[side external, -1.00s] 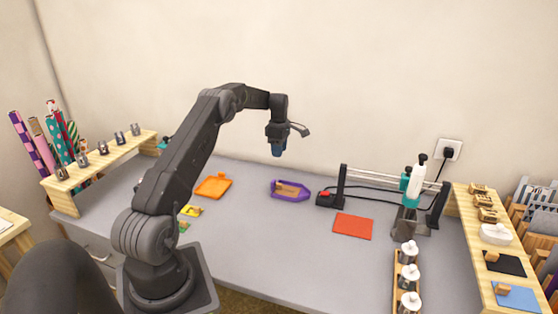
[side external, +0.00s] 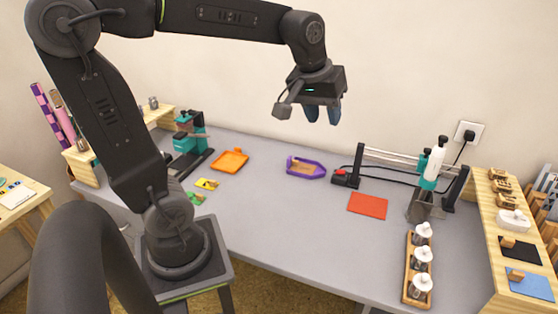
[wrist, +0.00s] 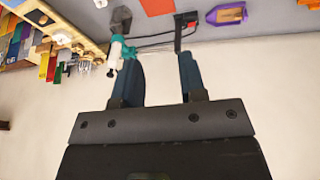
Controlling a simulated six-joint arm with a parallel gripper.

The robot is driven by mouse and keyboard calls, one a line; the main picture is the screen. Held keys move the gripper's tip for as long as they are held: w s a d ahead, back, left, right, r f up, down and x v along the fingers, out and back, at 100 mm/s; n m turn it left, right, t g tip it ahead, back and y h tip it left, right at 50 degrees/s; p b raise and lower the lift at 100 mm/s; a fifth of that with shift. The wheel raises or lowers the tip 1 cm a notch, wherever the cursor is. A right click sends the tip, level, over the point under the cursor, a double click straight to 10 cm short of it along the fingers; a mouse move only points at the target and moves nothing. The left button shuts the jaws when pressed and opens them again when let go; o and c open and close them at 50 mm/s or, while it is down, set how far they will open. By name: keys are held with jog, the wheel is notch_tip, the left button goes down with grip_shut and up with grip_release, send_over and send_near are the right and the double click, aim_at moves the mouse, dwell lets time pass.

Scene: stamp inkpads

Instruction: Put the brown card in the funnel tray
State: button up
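The purple funnel tray (side external: 306,177) lies on the grey table near the wall, with a pointed end at its right. A flat tan-brown piece, apparently the brown card (side external: 304,167), lies inside its walls. The tray also shows at the top right of the wrist view (wrist: 240,12). My gripper (side external: 323,118) hangs high above the table, well clear of the tray. Its two blue fingers are apart with nothing between them, as the wrist view shows (wrist: 158,75).
An orange tray (side external: 229,161), a yellow card (side external: 206,184) and a green card (side external: 195,199) lie left. A red mat (side external: 367,205) lies right of centre, by a metal-railed device (side external: 410,160) with a black cable. A rack of jars (side external: 419,265) stands at front right.

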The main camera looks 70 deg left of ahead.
jog(key=s+d+f+m+t, duration=0.1)
jog(key=s+d+f+m, duration=0.1)
jog(key=s, duration=0.4)
jog(key=s+d+f+m, duration=0.2)
jog(key=s+d+m, duration=0.3)
jog(key=s, duration=0.1)
jog(key=shift+s+d+m+t+h, duration=0.15)
jog(key=shift+s+m+t+h, duration=0.15)
jog(key=shift+t+h, duration=0.1)
